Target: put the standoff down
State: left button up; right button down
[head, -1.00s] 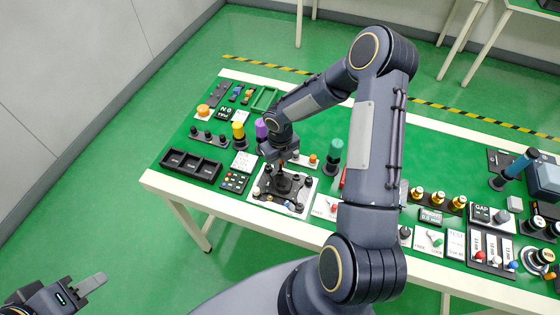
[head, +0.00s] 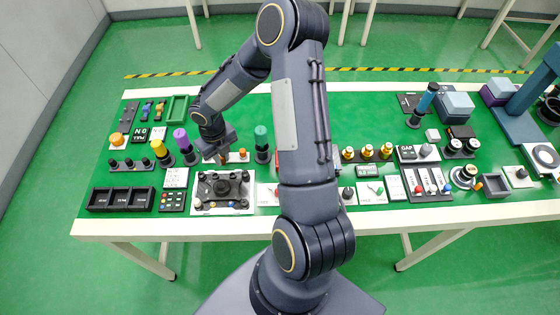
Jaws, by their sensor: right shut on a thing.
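My right gripper (head: 221,157) reaches down over the white fixture plate (head: 202,208) at the left part of the table. It is shut on the standoff (head: 223,160), a small brownish piece that is mostly hidden between the fingers. The plate carries a dark raised block (head: 222,187) in its middle and several dark round posts around it. The gripper and the standoff appear above the far side of this block; the exact gap cannot be told. My left gripper is out of view.
A black three-compartment tray (head: 122,199) and a dark button panel (head: 172,201) lie left of the plate. Purple (head: 181,140), yellow (head: 158,149) and green (head: 261,136) upright handles stand close behind it. Bare green tabletop (head: 350,110) shows at the back centre.

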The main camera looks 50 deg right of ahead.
jog(key=s+d+r+m+b, duration=0.3)
jog(key=s+r+m+b, duration=0.1)
jog(key=s+m, duration=0.5)
jog(key=s+d+r+m+b, duration=0.2)
jog(key=s+r+m+b, duration=0.15)
jog(key=s+m, duration=0.6)
jog(key=shift+n, duration=0.75)
jog(key=w+d+f, duration=0.1)
jog(key=d+f, duration=0.2)
jog(key=w+d+f, duration=0.2)
jog(key=d+f, duration=0.1)
jog(key=d, duration=0.1)
jog(key=w+d+f, duration=0.2)
jog(key=d+f, duration=0.1)
jog(key=d, duration=0.1)
jog(key=shift+w, duration=0.2)
jog(key=shift+w+d+f, duration=0.2)
jog(key=shift+d+f, duration=0.05)
jog(key=shift+f, duration=0.15)
notch_tip(320, 180, down, 3)
jog(key=shift+w+d+f, duration=0.1)
jog(key=shift+d+f, duration=0.05)
jog(key=shift+f, duration=0.05)
